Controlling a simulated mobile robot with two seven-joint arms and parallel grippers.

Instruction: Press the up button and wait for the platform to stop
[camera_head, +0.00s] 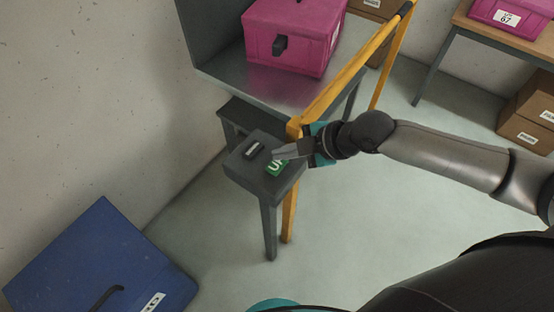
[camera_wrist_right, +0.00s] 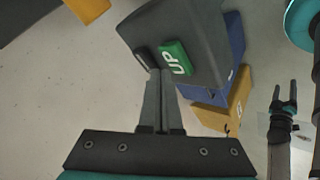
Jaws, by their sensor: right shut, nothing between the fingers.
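The green UP button (camera_head: 277,168) sits on top of a dark grey control box (camera_head: 240,168) on a post. A dark second button (camera_head: 253,150) is beside it. In the wrist view the UP button (camera_wrist_right: 175,57) is just beyond my right fingertips. My right gripper (camera_head: 277,154) is shut and empty, its tips at the UP button and partly covering it; I cannot tell whether they touch it. The grey metal platform (camera_head: 215,80) stands behind the box. My left gripper (camera_wrist_right: 284,92) shows at the right of the wrist view, its fingers apart and empty.
A magenta crate (camera_head: 285,45) rests on the platform. A yellow rail (camera_head: 345,80) runs along the platform's side, close to my right wrist. A blue bin (camera_head: 95,255) stands lower left. Cardboard boxes (camera_head: 525,115) and a table (camera_head: 490,32) are at right. The floor between is clear.

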